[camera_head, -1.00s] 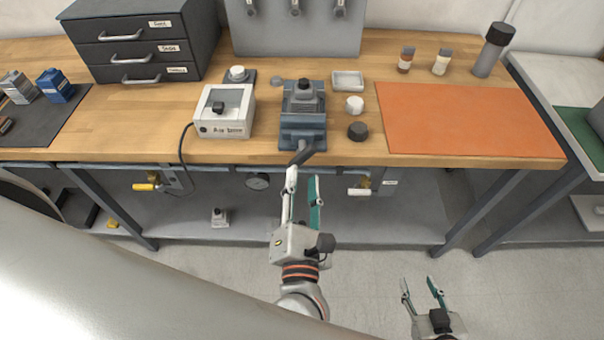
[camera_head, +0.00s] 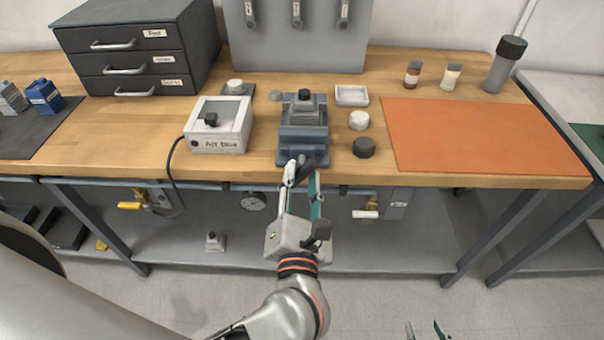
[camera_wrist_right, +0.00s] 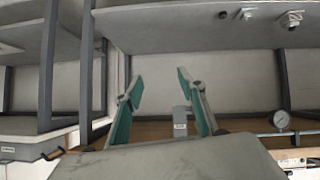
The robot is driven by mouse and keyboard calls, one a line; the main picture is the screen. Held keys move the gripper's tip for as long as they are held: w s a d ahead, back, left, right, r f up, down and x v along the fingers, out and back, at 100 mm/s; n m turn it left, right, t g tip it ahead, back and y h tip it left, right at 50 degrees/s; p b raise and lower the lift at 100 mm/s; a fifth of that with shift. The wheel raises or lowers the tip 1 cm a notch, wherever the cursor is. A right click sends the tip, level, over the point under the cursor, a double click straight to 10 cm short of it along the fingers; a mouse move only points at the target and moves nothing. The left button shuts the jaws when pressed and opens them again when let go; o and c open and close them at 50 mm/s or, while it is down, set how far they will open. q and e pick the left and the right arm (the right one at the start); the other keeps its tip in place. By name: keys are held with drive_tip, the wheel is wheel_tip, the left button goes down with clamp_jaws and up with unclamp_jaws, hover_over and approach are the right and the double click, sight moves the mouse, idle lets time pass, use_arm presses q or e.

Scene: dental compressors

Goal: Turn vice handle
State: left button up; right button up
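The blue-grey vice (camera_head: 303,137) stands at the front edge of the wooden bench in the head view. Its dark handle (camera_head: 306,165) sticks out over the edge towards me. My left gripper (camera_head: 303,173) is at the handle, with its two fingertips apart and one on each side of the handle's near end. I cannot tell whether either finger touches it. My right gripper (camera_head: 427,331) shows only its fingertips at the bottom edge of the head view. In the right wrist view its fingers (camera_wrist_right: 158,82) are spread, with nothing between them.
A white box (camera_head: 220,127) with a cable stands left of the vice. A dark round cap (camera_head: 364,147) and a white one (camera_head: 359,120) are to its right, beside an orange mat (camera_head: 480,140). A gauge (camera_head: 253,201) hangs under the bench (camera_head: 110,130).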

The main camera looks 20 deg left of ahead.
use_arm(q)
drive_tip(key=shift+w+a, duration=0.15)
drive_tip(key=shift+w, duration=0.35)
clamp_jaws()
drive_tip(key=shift+r, duration=0.1)
drive_tip(key=m+p, duration=0.1)
drive_tip(key=p, duration=0.2)
drive_tip(key=shift+r+m, duration=0.3)
drive_tip(key=shift+m, duration=0.1)
drive_tip(key=m+p, duration=0.2)
drive_tip(key=p, duration=0.1)
drive_tip(key=shift+f, duration=0.1)
drive_tip(key=shift+f+m+p, duration=0.15)
drive_tip(key=shift+m+p, duration=0.25)
drive_tip(key=shift+p, duration=0.45)
drive_tip(key=shift+f, duration=0.2)
unclamp_jaws()
use_arm(e)
wheel_tip(320, 180, up, 8)
drive_tip(key=shift+w+a+f, duration=0.15)
drive_tip(key=shift+a+f, duration=0.05)
drive_tip(key=shift+a, duration=0.1)
